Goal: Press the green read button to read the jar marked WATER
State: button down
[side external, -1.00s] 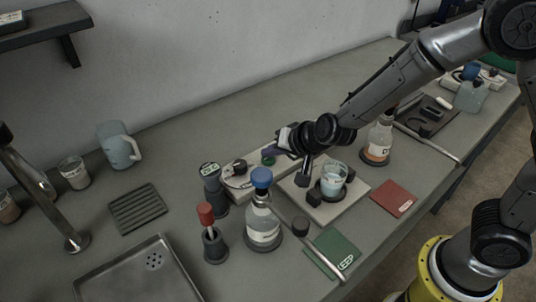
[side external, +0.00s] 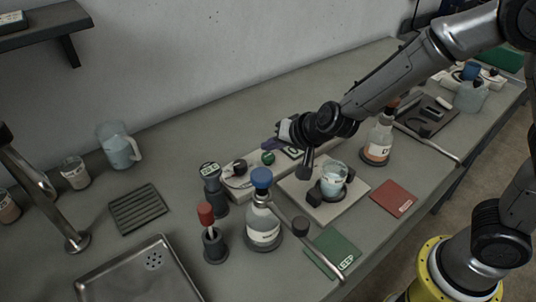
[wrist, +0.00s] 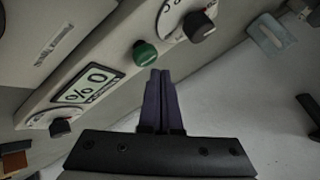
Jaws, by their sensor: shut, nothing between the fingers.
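The green button (side external: 268,157) stands on the long pale instrument; in the wrist view it is a green knob (wrist: 145,53) between a small display (wrist: 88,84) and a dark dial. My gripper (side external: 269,143) is shut and empty, its purple fingers above and behind the button in the side view. In the wrist view the fingertips (wrist: 160,72) are close beside the button; I cannot tell whether they touch it. A jar of pale liquid (side external: 331,182) sits on the pale plate in front of the instrument. Its label is too small to read.
A blue-capped bottle (side external: 263,226), a red-topped holder (side external: 209,232) and a dark post (side external: 212,187) stand left of the plate. An orange-banded bottle (side external: 377,145) is at right. Red (side external: 394,198) and green (side external: 333,253) mats lie in front. Bench behind the instrument is clear.

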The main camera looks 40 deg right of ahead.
jog(key=shift+r, duration=2.5)
jog(key=shift+w+d+r, duration=0.1)
jog(key=shift+d+r, duration=0.05)
jog(key=shift+d, duration=0.1)
notch_tip(320, 180, up, 9)
jog(key=t, duration=0.2)
send_over(272, 157)
jog(key=s+d, duration=0.1)
jog(key=d, duration=0.4)
notch_tip(272, 157, up, 3)
jog(key=s, duration=0.2)
jog(key=s+d+r+n+y, duration=0.15)
jog(key=s+r+n, duration=0.3)
jog(key=s, duration=0.45)
jog(key=s+d+f+n+g+h, duration=0.1)
jog(key=s+d+f+g, duration=0.1)
jog(key=s+f, duration=0.3)
jog(key=s+d+f+n+g+h, duration=0.1)
jog(key=s+d+f+n+g, duration=0.1)
jog(key=s, duration=1)
notch_tip(272, 157, down, 4)
jog(key=shift+d+r+g, duration=0.2)
jog(key=shift+d+g, duration=0.6)
jog(key=shift+d, duration=0.3)
